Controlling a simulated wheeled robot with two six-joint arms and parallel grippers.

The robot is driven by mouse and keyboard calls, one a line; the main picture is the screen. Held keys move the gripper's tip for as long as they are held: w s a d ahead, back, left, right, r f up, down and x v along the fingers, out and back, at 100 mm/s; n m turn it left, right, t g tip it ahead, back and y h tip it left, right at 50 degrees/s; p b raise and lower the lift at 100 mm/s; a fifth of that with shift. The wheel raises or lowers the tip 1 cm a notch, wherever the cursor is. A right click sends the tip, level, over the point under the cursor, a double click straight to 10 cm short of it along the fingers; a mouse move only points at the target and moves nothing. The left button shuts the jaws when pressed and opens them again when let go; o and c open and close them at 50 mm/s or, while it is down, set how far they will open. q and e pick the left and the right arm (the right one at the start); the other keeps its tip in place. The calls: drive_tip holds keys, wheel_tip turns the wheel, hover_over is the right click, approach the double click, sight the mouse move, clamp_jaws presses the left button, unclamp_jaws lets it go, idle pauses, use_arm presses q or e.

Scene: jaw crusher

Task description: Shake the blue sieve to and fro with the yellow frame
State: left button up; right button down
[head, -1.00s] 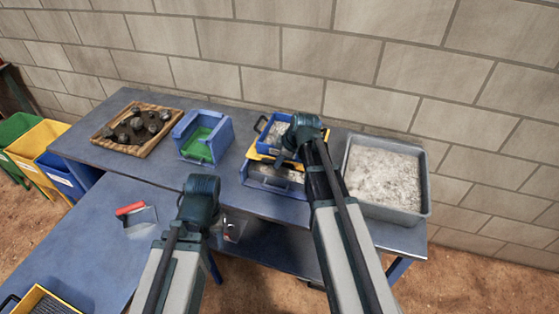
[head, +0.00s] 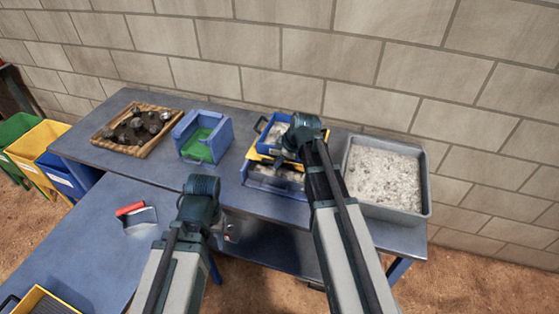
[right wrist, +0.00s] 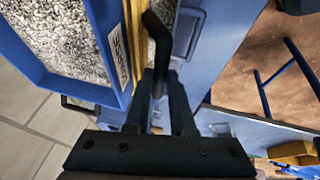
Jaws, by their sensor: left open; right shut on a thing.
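The blue sieve (head: 264,127) holds grey gravel and sits on the yellow frame (head: 254,154) above a blue tray (head: 252,180) at the back of the table. In the right wrist view the sieve (right wrist: 103,40), with a white label, lies against the yellow frame (right wrist: 135,45). My right gripper (right wrist: 163,85) is shut on a black handle (right wrist: 157,40) beside the yellow frame's edge. In the head view my right wrist hides this grip. My left gripper (head: 231,229) is open and empty, over the table's front edge, apart from the sieve.
A grey bin of pale gravel (head: 425,190) stands right of the sieve. A blue box with green inside (head: 188,136) and a wooden tray of dark rocks (head: 103,136) stand left. A red-handled scoop (head: 141,216) lies on the nearer table, which has free room.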

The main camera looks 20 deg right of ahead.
drive_tip(key=shift+s+a, duration=0.1)
drive_tip(key=shift+s, duration=0.05)
idle(0.3)
drive_tip(key=s+a, duration=0.1)
drive_tip(key=s, duration=0.1)
drive_tip(key=s+a, duration=0.2)
drive_tip(key=shift+s, duration=0.2)
drive_tip(key=c, duration=0.8)
unclamp_jaws()
drive_tip(key=shift+o, duration=0.2)
drive_tip(key=p+v, duration=1.2)
drive_tip(key=v, duration=0.2)
drive_tip(key=shift+f, duration=0.1)
